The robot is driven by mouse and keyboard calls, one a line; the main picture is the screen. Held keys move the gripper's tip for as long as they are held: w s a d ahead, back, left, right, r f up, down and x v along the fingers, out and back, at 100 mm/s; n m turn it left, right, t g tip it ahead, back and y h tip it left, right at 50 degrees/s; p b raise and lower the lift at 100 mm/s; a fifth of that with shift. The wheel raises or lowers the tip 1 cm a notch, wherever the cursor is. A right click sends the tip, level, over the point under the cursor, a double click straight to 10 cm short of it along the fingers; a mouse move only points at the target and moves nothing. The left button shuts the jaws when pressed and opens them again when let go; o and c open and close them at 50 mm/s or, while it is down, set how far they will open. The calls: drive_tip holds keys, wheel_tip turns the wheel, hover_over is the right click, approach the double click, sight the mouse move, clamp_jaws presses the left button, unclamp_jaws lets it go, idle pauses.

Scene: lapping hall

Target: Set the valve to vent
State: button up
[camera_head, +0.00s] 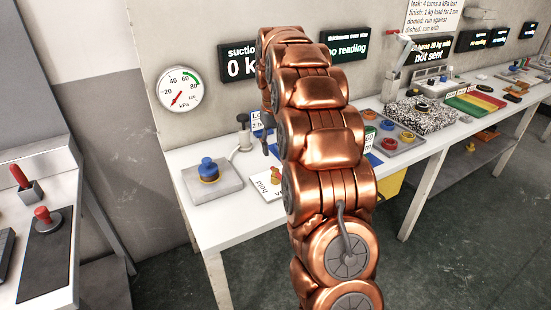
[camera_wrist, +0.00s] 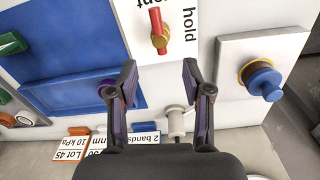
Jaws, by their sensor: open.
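The valve is a red lever (camera_wrist: 156,22) on a brass pivot (camera_wrist: 160,41), on a white plate (camera_wrist: 198,48) in the wrist view. The lever runs from the pivot toward the top edge, near cut-off letters "ent"; "hold" is printed to its right. My gripper (camera_wrist: 159,75) is open and empty, its fingertips below the pivot in the picture and apart from the lever.
A grey block (camera_wrist: 228,59) with a blue knob (camera_wrist: 265,83) stands right of the valve plate. A blue panel (camera_wrist: 75,45) lies to the left. A wall gauge (camera_head: 180,91) and a suction display (camera_head: 242,62) showing 0 are behind the bench. Printed labels (camera_wrist: 108,145) are near the lower left.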

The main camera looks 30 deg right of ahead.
drive_tip(key=shift+r, duration=1.85)
